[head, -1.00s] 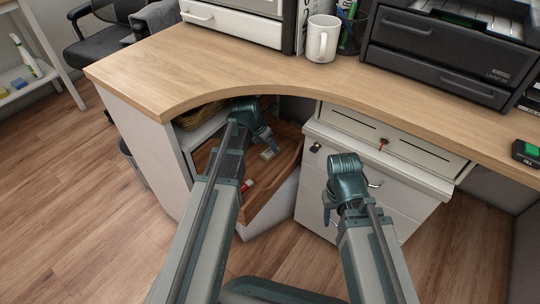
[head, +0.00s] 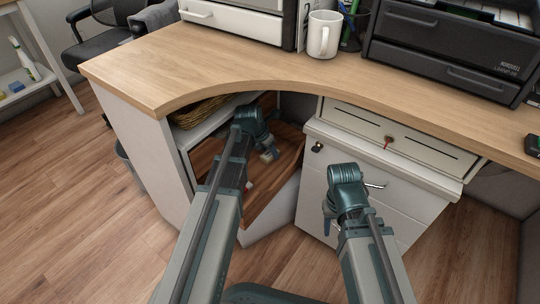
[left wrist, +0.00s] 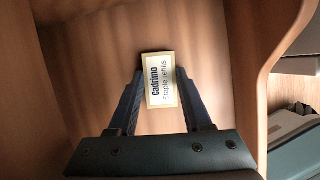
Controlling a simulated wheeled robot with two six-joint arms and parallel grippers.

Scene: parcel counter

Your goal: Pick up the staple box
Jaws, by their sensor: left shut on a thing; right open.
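The staple box (left wrist: 161,80) is small and pale yellow with a white label reading "Cadrimo" and "Staple refills". It is in the wooden drawer (head: 290,145) under the counter. My left gripper (head: 269,153) reaches down into this drawer. In the left wrist view its two dark fingers lie along the box's left and right sides, shut on it. In the head view only a small pale bit of the box shows by the fingertips. Whether it touches the drawer floor I cannot tell. My right gripper (head: 328,226) is open and empty in front of the white drawer cabinet (head: 390,200).
The curved wooden counter (head: 190,65) overhangs the drawer. A wicker basket (head: 200,111) sits in the shelf beside it. In the left wrist view, the drawer's curved wooden wall (left wrist: 262,70) rises close on the right. A white mug (head: 323,35) stands on the counter.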

